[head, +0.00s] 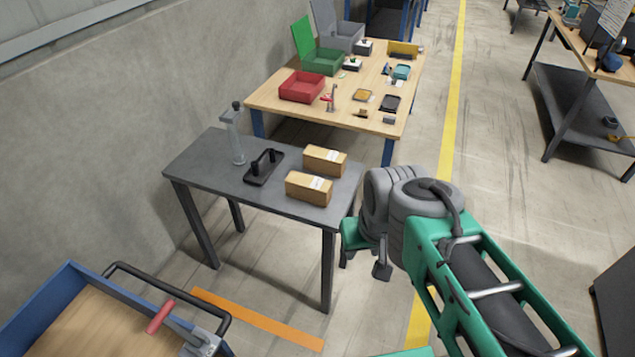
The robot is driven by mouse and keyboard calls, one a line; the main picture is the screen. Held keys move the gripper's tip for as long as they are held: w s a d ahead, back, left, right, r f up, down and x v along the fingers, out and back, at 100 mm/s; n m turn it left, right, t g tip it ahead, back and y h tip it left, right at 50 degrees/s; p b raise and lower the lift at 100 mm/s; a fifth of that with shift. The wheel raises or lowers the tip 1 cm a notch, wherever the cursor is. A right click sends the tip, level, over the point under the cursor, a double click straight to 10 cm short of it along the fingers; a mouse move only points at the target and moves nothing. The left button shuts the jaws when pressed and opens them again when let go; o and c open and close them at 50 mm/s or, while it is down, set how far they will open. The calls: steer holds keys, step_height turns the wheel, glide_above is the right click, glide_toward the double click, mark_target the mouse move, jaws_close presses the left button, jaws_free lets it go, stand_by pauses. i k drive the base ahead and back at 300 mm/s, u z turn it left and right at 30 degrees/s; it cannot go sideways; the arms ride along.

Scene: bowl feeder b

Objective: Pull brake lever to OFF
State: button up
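The brake lever has a red grip (160,317) and sits at the lower left, on the near side of a cart. Its grey bar runs from the grip down to the right, to a metal bracket (202,340) beside the cart's black handle tube. The OFF marking cannot be made out. My gripper (374,262) hangs right of the grey table, well to the right of the lever and apart from it. It points down, and its fingers are partly hidden and small. Nothing is seen held in it.
The cart (52,289) has blue walls and a wooden floor; its black handle (165,282) rises near the lever. A grey table (200,171) with two boxes (308,188) stands behind. An orange floor strip (258,319) lies on open floor between the cart and my arm.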

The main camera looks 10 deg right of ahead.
mark_target(161, 318)
steer(key=u, duration=2.4)
steer(key=k, duration=0.65)
steer(key=z, duration=0.45)
steer(key=i, duration=1)
steer(key=u, duration=0.05)
